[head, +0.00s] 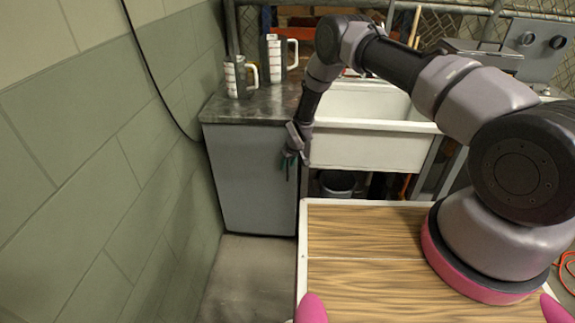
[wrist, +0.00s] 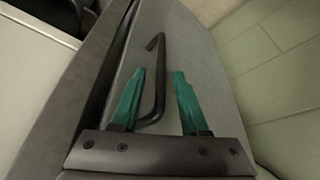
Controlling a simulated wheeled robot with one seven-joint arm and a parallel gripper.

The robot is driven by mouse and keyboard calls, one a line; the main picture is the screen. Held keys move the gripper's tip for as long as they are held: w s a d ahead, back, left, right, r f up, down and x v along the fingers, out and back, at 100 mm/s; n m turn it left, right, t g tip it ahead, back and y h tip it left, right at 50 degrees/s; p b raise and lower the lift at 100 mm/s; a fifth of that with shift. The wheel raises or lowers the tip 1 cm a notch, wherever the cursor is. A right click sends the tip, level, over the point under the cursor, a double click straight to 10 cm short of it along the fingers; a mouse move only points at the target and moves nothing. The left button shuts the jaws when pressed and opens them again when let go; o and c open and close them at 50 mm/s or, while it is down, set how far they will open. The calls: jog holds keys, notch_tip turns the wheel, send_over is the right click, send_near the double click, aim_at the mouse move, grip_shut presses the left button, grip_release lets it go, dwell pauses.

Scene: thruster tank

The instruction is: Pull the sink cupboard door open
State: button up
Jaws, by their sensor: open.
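The sink cupboard door (head: 250,180) is a flat grey panel below the dark worktop, left of the white sink. It looks shut in the head view. In the wrist view the door (wrist: 200,50) fills the middle, with a dark bent bar handle (wrist: 160,80) on it. My gripper (head: 291,172) is in front of the door's right side. In the wrist view its two green fingers (wrist: 155,85) are open, with the handle between them, nearer the left finger. I cannot tell whether a finger touches the handle. In the head view the handle is hidden behind my gripper.
A white sink (head: 370,150) stands right of the cupboard, with a dark bucket (head: 337,184) below it. Two measuring jugs (head: 236,78) stand on the worktop (head: 250,104). A green block wall (head: 100,150) bounds the left. Bare floor (head: 250,270) lies before the door.

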grip_shut()
dwell(1.4)
